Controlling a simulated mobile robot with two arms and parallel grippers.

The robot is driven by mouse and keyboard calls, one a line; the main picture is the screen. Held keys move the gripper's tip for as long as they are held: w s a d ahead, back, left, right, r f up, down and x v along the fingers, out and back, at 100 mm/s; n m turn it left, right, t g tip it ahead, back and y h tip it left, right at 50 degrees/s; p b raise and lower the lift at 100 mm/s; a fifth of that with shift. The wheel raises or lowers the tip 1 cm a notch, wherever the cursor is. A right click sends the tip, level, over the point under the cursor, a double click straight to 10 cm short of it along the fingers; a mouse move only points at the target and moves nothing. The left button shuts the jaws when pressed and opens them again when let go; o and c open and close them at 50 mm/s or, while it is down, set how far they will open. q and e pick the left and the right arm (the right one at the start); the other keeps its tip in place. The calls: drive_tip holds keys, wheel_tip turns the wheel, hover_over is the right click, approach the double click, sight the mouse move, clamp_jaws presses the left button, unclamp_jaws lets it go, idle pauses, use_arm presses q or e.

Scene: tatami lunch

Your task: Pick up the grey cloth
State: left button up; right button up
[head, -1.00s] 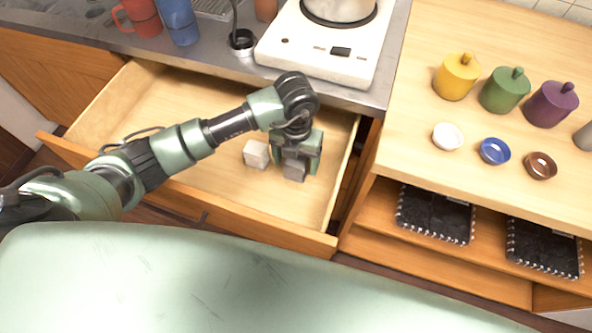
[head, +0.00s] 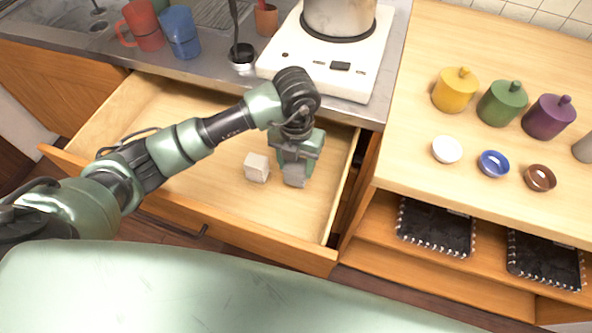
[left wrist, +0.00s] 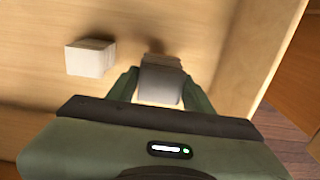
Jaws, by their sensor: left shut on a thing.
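The grey cloth (head: 295,176) is a small folded block inside the open wooden drawer. My left gripper (head: 296,162) is over it from above and shut on it. In the left wrist view the cloth (left wrist: 161,84) sits between the two fingers of my left gripper (left wrist: 160,90). The fingers cover its sides, and I cannot tell whether it is clear of the drawer floor. My right gripper is not in view.
A pale block-like cloth (head: 257,167) lies in the drawer (head: 215,120) just left of the gripper. The drawer's right wall (head: 343,188) is close on the right. A white stove (head: 322,66) with a pot stands behind; the drawer's left part is empty.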

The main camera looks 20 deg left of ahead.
use_arm(q)
wheel_tip(320, 180, up, 16)
drive_tip(key=p, duration=0.1)
drive_tip(key=shift+f, duration=0.15)
